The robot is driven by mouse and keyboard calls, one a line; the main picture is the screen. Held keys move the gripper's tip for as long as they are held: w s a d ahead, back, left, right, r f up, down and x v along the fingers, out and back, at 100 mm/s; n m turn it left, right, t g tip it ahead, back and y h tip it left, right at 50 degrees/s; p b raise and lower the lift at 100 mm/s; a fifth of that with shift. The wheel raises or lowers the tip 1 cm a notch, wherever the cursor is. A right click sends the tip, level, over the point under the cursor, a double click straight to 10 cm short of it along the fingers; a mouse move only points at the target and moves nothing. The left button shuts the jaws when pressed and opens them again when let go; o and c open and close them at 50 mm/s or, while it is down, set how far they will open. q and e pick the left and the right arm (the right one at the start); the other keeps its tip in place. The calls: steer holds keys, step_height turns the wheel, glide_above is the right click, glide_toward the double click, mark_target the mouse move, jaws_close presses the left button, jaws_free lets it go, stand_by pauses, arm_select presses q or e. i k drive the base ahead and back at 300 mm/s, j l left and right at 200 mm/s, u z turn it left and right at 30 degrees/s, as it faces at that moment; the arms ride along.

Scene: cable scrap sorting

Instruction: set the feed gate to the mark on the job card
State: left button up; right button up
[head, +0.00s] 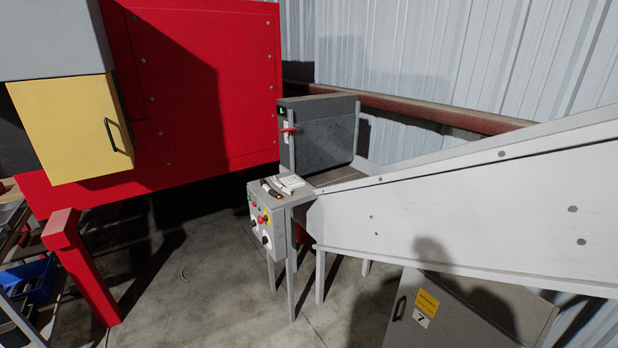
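A dark grey upright housing (325,135) stands at the low end of the grey chute and looks like the feed gate. A small red lever (288,130) sticks out on its left edge, over a pale strip (289,141) whose marks are too small to read. A small green-lit display (282,112) sits above the lever. White card-like items (291,183) lie on top of the control box; I cannot tell whether one is the job card. Neither of my grippers is in view.
The control box (256,217) has several buttons and knobs. A long grey chute (470,210) fills the right side. A red machine (200,80) with a yellow door (70,130) is at left. A grey cabinet (470,310) stands below the chute. Concrete floor (215,290) is open in front.

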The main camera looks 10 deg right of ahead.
mark_target(323, 144)
steer(key=i+l+z, duration=0.15)
steer(key=i+z, duration=0.2)
steer(key=i, duration=0.55)
